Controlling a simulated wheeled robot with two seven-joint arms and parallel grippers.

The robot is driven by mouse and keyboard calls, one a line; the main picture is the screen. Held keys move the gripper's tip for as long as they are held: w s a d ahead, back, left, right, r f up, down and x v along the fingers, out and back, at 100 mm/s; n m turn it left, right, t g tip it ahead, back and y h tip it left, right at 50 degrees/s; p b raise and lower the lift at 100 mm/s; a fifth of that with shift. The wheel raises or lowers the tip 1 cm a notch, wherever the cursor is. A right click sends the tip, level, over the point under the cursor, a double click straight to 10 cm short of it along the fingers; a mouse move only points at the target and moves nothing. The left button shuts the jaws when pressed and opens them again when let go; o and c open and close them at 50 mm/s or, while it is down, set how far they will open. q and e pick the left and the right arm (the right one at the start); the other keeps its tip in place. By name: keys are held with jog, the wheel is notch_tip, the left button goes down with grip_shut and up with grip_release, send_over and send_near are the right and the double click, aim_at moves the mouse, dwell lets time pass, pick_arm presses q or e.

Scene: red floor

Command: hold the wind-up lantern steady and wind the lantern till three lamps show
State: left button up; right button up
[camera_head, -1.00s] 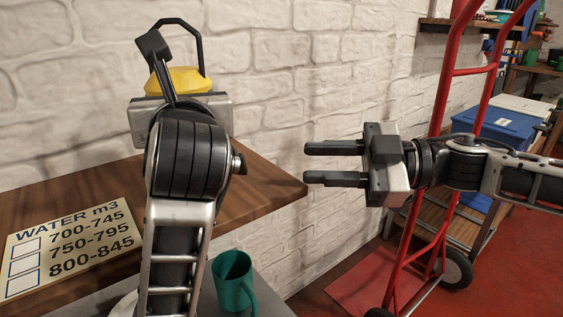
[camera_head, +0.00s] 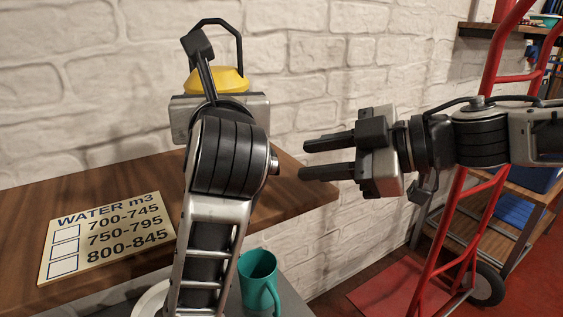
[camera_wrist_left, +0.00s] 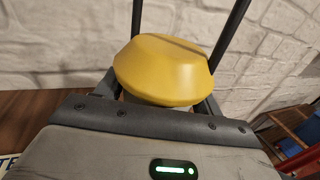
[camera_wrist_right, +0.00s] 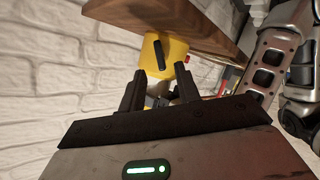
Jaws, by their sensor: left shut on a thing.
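The wind-up lantern has a yellow cap (camera_head: 217,80) and a dark carrying handle, and stands at the back of the wooden shelf. My left gripper (camera_head: 220,101) is shut on it; the gripper and forearm hide most of its body. The left wrist view shows the yellow cap (camera_wrist_left: 162,70) close up between the fingers. My right gripper (camera_head: 328,156) is open and empty, to the right of the lantern and apart from it, fingers pointing left. In the right wrist view, the yellow lantern (camera_wrist_right: 175,52) with a dark bar lies beyond the fingertips. Lit lamps cannot be made out.
The wooden shelf (camera_head: 290,196) runs along a white brick wall. A sign reading WATER m3 (camera_head: 107,238) lies on it at left. A green mug (camera_head: 258,283) stands lower, in front. A red hand truck (camera_head: 458,235) stands at right. Space between the right gripper and lantern looks clear.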

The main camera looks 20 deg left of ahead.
aim_at(278, 164)
jog(key=x, duration=0.6)
jog(key=shift+a, duration=0.15)
jog(key=shift+c, duration=0.3)
grip_shut()
